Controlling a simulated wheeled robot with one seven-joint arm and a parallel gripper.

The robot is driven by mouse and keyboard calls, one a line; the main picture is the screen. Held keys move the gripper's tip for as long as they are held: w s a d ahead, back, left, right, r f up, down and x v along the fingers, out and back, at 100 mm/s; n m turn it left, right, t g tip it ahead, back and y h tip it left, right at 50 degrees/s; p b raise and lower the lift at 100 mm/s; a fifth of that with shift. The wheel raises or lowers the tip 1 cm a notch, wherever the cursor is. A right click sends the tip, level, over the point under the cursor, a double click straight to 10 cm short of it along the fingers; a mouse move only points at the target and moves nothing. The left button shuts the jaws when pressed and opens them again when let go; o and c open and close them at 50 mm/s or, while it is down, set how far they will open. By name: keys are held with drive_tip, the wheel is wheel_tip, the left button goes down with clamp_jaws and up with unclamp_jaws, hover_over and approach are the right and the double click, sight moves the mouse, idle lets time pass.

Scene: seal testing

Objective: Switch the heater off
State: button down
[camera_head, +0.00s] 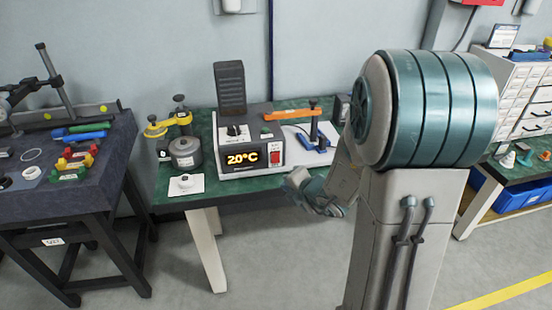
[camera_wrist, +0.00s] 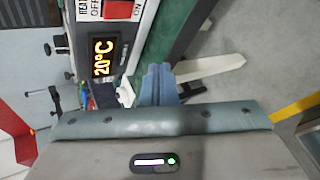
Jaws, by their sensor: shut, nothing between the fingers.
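The heater (camera_head: 225,158) is a white and grey box on the green-topped bench, with an orange display reading 20°C. Its red rocker switch (camera_head: 275,156) is on the right of the front panel. In the wrist view the switch (camera_wrist: 120,9) is cut by the top edge, beside a label with "OFF" and "ON"; I cannot tell its position. The display (camera_wrist: 103,58) also shows there. My gripper (camera_head: 290,181) is low in front of the bench edge, just right of and below the switch and apart from it. Its blue fingers (camera_wrist: 157,72) are together and empty.
A round metal pot (camera_head: 185,153) with a yellow clamp stands left of the heater. A white pad (camera_head: 184,184) with a knob lies before it. A dark bench (camera_head: 40,192) with coloured clips is further left.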

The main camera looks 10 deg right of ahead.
drive_tip(key=p, duration=0.3)
approach(274, 160)
drive_tip(key=shift+s+f+x, duration=0.15)
drive_tip(key=shift+x, duration=1.05)
drive_tip(key=shift+s+f+x, duration=0.1)
drive_tip(key=shift+f+x, duration=0.05)
drive_tip(key=shift+x, duration=1)
drive_tip(key=shift+w+a, duration=0.1)
drive_tip(key=shift+a, duration=0.1)
drive_tip(key=shift+w, duration=0.3)
drive_tip(key=shift+w, duration=0.3)
idle(0.6)
drive_tip(key=shift+s+b, duration=0.4)
drive_tip(key=shift+s, duration=0.35)
